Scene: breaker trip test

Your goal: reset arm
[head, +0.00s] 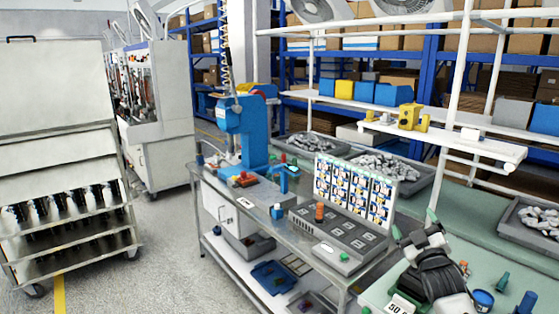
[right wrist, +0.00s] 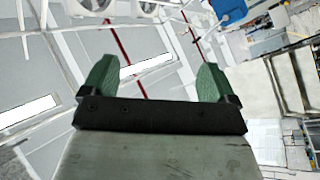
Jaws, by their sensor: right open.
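My right gripper (head: 415,224) is raised at the lower right of the head view, above the green bench top, with its black wrist below it. In the right wrist view its two green fingers (right wrist: 155,78) stand wide apart with nothing between them. Beyond them show a pale ceiling with lamps and a red pipe, so the gripper points upward. It touches nothing that I can see. My left gripper is not in view.
A steel workbench (head: 240,205) carries a blue press (head: 243,130), a grey test panel (head: 338,237) and a picture board (head: 353,190). Grey bins of parts (head: 385,167) stand behind. A blue cup (head: 483,299) is right of my arm.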

